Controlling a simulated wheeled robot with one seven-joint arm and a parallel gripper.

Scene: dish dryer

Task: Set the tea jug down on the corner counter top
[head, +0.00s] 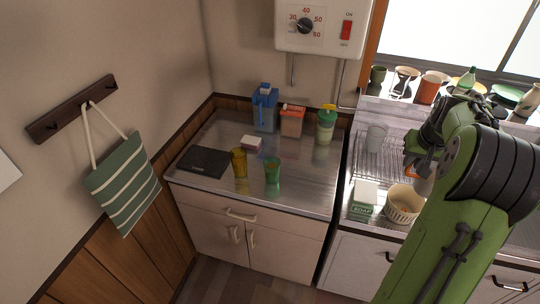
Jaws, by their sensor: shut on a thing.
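My gripper (413,160) is at the right, above the steel sink drainer, partly hidden behind my own green arm. It is shut on what seems to be the tea jug (423,187), of which only a small grey and orange part shows. Most of that thing is hidden, so its tilt cannot be told. The corner counter top (305,196) is a shiny steel surface to the left of my gripper, against the wall corner.
A soap box (364,197) and white basket (403,203) sit right.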

